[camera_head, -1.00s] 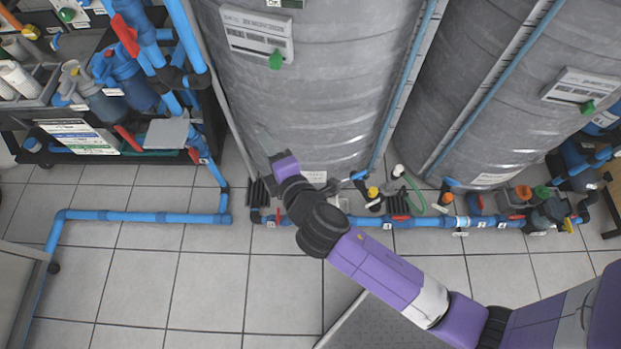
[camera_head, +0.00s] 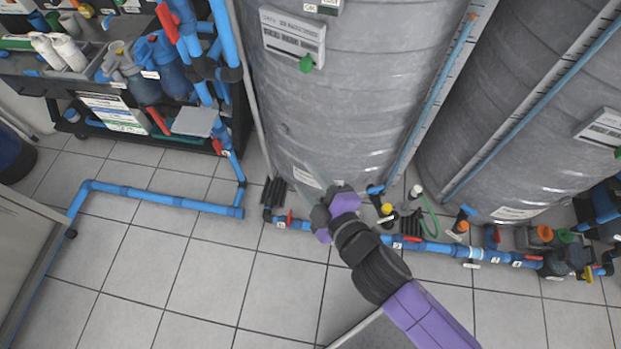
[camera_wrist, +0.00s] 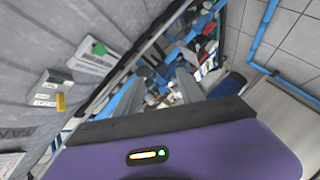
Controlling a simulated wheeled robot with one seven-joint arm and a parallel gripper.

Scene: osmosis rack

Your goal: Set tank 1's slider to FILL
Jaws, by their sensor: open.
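A large grey ribbed tank (camera_head: 345,110) fills the upper middle of the head view. A white slider panel (camera_head: 293,32) with a green knob (camera_head: 306,64) at its lower right is mounted high on it. A second grey tank (camera_head: 505,130) at right has a similar panel (camera_head: 603,126), partly cut off by the frame. I cannot read which is tank 1, nor the slider markings. My gripper (camera_head: 316,178) is in front of the left tank's base, well below its panel and apart from it. Its fingers (camera_wrist: 158,94) are spread and empty in the wrist view.
Blue pipes with red-handled valves (camera_head: 410,240) run along the tank bases. A blue floor pipe (camera_head: 150,199) lies at left. A rack with bottles and blue pipes (camera_head: 150,75) stands at upper left. Tiled floor (camera_head: 200,260) is clear at lower left.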

